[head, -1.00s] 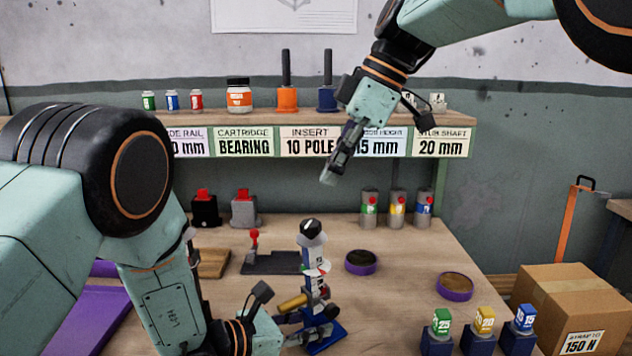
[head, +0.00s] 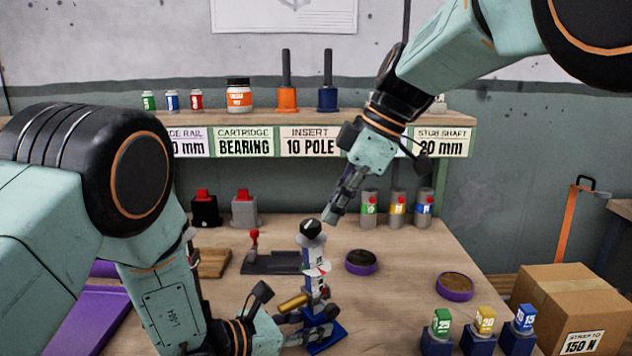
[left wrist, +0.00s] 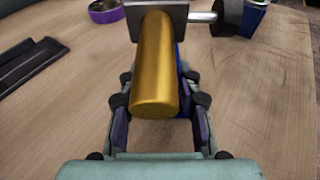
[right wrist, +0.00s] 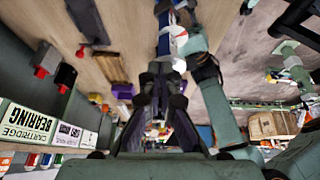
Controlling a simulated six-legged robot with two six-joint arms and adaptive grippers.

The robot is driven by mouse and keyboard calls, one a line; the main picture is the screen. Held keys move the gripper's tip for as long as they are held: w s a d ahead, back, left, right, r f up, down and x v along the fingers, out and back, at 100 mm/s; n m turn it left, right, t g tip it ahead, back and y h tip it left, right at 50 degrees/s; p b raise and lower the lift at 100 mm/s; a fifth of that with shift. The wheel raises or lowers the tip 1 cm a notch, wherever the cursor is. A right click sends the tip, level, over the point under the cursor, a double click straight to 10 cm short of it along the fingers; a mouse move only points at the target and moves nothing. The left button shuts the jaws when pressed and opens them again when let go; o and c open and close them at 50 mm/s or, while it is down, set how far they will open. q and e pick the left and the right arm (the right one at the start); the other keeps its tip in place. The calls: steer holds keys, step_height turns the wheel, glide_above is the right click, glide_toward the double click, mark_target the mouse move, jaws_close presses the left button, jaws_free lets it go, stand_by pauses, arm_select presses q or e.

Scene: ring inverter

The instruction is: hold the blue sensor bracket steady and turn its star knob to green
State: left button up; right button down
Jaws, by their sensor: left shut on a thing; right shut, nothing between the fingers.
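The blue sensor bracket (head: 315,287) stands upright on a blue base (head: 328,340) at the front middle of the bench. A black knob (head: 311,228) with a white patch tops it, and a white collar with red and green marks (head: 317,268) sits lower. A brass cylinder (head: 293,303) sticks out of its side; this cylinder (left wrist: 155,65) fills the middle of the left wrist view. My left gripper (head: 310,328) is shut on the bracket low down; the exact contact is partly hidden behind the cylinder. My right gripper (head: 333,216) is shut and empty, just above and right of the knob, apart from it.
Two purple-rimmed round dishes (head: 361,262) (head: 455,286) lie to the right of the bracket. A dark plate with a red-topped lever (head: 270,262) lies behind left. Several labelled blocks (head: 483,325) stand front right. A shelf (head: 245,122) runs behind my right gripper.

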steer(key=shift+s+a, duration=0.3)
steer(key=shift+a, duration=0.3)
stand_by(1.0)
steer(key=shift+s, duration=0.75)
stand_by(0.3)
steer(key=shift+d, duration=0.1)
steer(key=shift+d+r, duration=0.1)
steer(key=shift+d, duration=0.25)
step_height(320, 180, up, 6)
steer(key=shift+s+a+f, duration=0.1)
steer(key=shift+s+a, duration=0.05)
stand_by(0.5)
step_height(320, 180, down, 6)
steer(key=w, duration=0.2)
stand_by(0.9)
